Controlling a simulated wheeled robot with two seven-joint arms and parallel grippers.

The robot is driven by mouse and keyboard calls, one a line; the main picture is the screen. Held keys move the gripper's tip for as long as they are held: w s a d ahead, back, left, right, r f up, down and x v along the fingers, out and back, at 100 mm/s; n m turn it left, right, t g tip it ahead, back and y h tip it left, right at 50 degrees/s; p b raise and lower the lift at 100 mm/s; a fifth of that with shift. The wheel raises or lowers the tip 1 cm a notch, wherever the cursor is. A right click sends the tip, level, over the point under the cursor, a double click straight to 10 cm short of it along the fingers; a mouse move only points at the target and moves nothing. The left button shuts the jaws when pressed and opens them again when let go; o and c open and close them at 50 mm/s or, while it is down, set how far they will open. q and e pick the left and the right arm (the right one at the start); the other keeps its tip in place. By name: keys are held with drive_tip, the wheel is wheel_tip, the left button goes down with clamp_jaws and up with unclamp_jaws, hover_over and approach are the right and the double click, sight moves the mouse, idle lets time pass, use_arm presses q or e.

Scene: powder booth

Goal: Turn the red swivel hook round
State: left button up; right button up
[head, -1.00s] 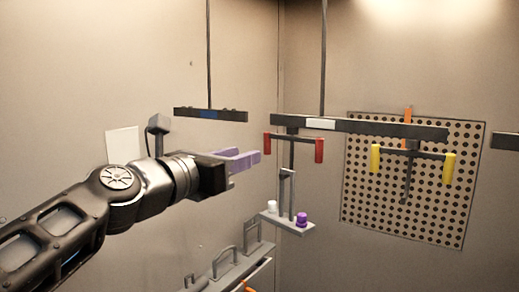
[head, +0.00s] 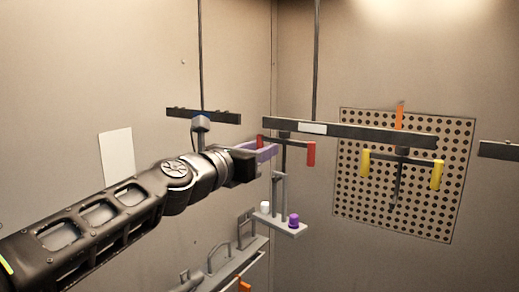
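The red swivel hook (head: 311,154) hangs under a dark overhead rail (head: 350,131). It has a dark crossbar with a red grip at each end and a stem down to a small grey shelf (head: 285,227). Its right red grip shows fully. My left gripper (head: 268,151) has purple fingers, apart with a gap between them, at the left red grip. Only the top of that grip shows above the fingers; I cannot tell whether they touch it. The shelf bears a white knob (head: 265,208) and a purple knob (head: 293,220). My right gripper is out of view.
A yellow-gripped hook (head: 437,175) hangs farther right on the same rail, before a perforated panel (head: 450,215). Another dark bar (head: 185,114) hangs at the left, above my arm. A grey ledge with handles (head: 235,262) lies below.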

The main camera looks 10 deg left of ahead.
use_arm(q)
drive_tip(key=c, duration=0.6)
drive_tip(key=shift+b+v, duration=0.3)
drive_tip(key=shift+v, duration=0.65)
drive_tip(key=shift+s+d, duration=0.1)
drive_tip(key=shift+d, duration=0.05)
drive_tip(key=shift+o, duration=0.2)
drive_tip(key=shift+s+d, duration=0.1)
drive_tip(key=shift+s, duration=0.95)
